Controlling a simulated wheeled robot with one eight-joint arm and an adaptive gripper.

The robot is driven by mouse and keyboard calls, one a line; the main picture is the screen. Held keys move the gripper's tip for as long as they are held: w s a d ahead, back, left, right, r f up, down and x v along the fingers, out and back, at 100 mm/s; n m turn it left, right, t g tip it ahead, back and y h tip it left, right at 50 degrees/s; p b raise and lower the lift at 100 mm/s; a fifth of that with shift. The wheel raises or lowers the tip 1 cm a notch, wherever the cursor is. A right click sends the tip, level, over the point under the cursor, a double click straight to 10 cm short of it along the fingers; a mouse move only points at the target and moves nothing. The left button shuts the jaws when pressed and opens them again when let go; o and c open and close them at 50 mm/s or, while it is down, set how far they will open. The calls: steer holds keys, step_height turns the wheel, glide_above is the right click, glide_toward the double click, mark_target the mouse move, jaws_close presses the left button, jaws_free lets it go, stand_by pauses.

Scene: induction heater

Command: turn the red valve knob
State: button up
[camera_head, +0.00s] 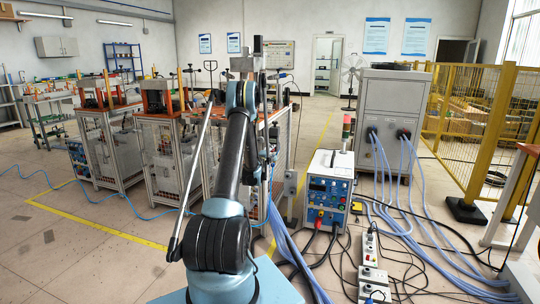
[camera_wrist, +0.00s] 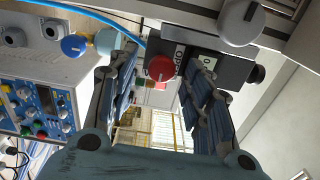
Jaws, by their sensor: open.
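The red valve knob (camera_wrist: 160,68) is round and shows near the middle of the wrist view, at the left end of a dark box (camera_wrist: 205,62) with white lettered labels. My gripper (camera_wrist: 158,74) is open. One finger stands left of the knob and the other right of it, with a gap to the knob on each side in the picture. I cannot tell whether the fingertips reach its depth. The right finger covers part of the dark box. In the head view my arm rises in front of the workbench, and I cannot make out the knob there.
A blue knob (camera_wrist: 74,46) and a round grey knob (camera_wrist: 240,22) are near the fingers. A control unit (camera_head: 329,190) with blue panel stands right of my arm, before a grey cabinet (camera_head: 391,100). Cables cover the floor there. A yellow fence (camera_head: 500,100) stands at right.

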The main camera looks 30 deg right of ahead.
steer(key=v, duration=1.1)
